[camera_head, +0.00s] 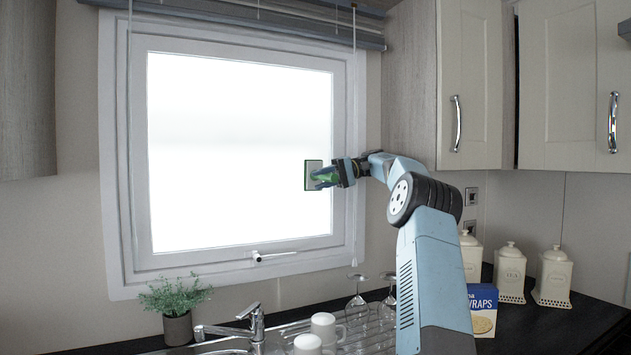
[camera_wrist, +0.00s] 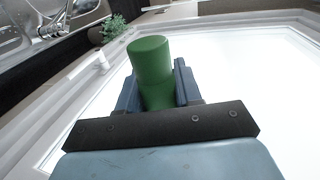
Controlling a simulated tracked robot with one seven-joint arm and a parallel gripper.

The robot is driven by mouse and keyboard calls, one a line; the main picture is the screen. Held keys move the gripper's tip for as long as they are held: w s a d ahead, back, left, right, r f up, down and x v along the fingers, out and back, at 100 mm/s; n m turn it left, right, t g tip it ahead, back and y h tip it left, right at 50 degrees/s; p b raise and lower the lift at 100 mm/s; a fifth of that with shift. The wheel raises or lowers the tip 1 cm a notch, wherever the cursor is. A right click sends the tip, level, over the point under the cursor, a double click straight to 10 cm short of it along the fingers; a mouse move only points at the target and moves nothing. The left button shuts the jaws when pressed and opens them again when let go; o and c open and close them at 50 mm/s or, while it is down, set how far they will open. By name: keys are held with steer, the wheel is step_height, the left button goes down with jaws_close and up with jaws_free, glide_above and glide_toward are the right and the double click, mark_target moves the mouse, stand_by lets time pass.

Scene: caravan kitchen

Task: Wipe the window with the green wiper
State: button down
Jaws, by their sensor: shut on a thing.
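The window (camera_head: 235,140) has a white frame and a bright pane, and fills the middle left of the head view. The green wiper (camera_head: 308,176) has a flat rectangular pad at the right edge of the pane, upright; whether it touches the glass I cannot tell. My gripper (camera_head: 328,177) is shut on its green handle. In the wrist view the round green handle (camera_wrist: 150,65) stands between my gripper's two blue fingers (camera_wrist: 157,92), and hides the pad. The window pane (camera_wrist: 250,85) shows at the right there.
A blind (camera_head: 250,17) with hanging cords is above the window. Below are a potted plant (camera_head: 176,306), a tap (camera_head: 235,326), a drainer with white mugs (camera_head: 323,326) and upturned glasses (camera_head: 357,294). Cupboards (camera_head: 468,85), canisters (camera_head: 510,271) and a wraps box (camera_head: 482,308) are at the right.

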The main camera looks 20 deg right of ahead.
mark_target(337, 180)
steer(key=shift+d+f, duration=0.1)
steer(key=shift+d, duration=1.15)
steer(key=shift+s+d, duration=0.1)
steer(key=shift+s, duration=2.45)
